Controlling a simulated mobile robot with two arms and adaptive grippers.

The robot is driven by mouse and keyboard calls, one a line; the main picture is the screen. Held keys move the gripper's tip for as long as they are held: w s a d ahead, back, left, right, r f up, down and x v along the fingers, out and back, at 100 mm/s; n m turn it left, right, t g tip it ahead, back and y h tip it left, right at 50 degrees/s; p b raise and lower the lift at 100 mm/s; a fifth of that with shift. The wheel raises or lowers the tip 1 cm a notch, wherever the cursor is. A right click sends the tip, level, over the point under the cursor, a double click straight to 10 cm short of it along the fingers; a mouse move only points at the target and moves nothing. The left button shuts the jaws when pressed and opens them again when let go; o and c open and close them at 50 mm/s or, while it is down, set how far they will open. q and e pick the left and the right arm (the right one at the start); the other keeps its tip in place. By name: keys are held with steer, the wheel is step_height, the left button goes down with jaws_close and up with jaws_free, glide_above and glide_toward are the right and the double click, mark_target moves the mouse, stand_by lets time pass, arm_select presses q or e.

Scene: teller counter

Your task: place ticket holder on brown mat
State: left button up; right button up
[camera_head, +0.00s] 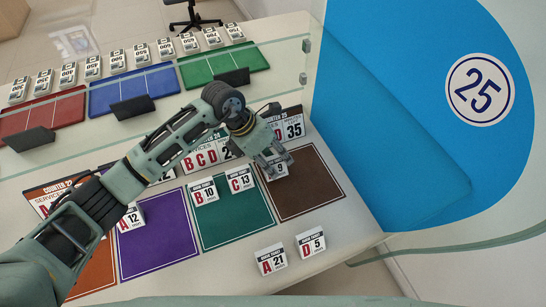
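The brown mat (312,190) lies at the right end of the row of mats on the near counter. My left gripper (275,165) is over the mat's upper left corner, pointing down. A white ticket holder (280,172) marked 9 is right at its fingertips, at the mat's upper left edge. The fingers hide part of this holder. I cannot tell whether they grip it or whether it rests on the mat. Two more ticket holders, A 21 (271,260) and D 5 (311,243), stand on the bare counter in front. My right gripper is not in view.
The green mat (235,225) holds holders B 10 (204,192) and C 13 (240,180). The purple mat (160,235) holds holder A 12 (131,217). Counter signs (292,125) stand behind the mats. A glass pane and blue panel (400,150) border the counter.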

arm_select(q)
steer(key=shift+o, duration=0.6)
steer(key=shift+r, duration=0.15)
steer(key=b+v, duration=0.1)
steer(key=v, duration=1)
steer(key=shift+a+r, duration=0.2)
steer(key=shift+r, duration=0.15)
